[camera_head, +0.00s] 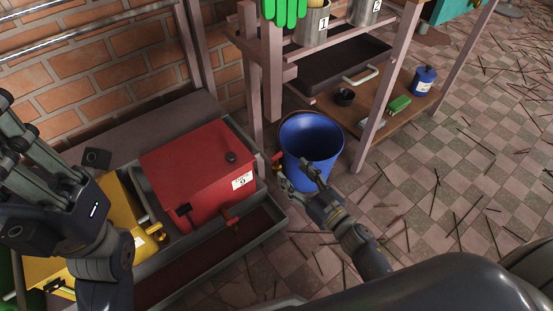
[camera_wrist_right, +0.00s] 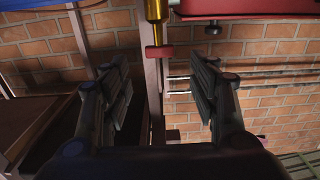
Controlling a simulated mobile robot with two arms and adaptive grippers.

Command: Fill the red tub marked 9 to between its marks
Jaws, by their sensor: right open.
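The red tub marked 9 (camera_head: 195,165) sits in a grey tray on the left in the head view. My right gripper (camera_head: 299,176) is open, in front of the blue bucket (camera_head: 312,135). In the right wrist view its fingers (camera_wrist_right: 160,90) stand apart, with a brass fitting with a red end (camera_wrist_right: 156,30) seen between and above them. My left gripper (camera_head: 25,150) is large at the left edge; its fingertips are partly cut off. The level in the tub is hidden.
A yellow tub (camera_head: 65,245) stands left of the red one. The rack at the back holds pots marked 1 and 2 (camera_head: 312,25), a dark tray (camera_head: 330,65) and a blue canister (camera_head: 424,80). Thin sticks litter the tiled floor at right.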

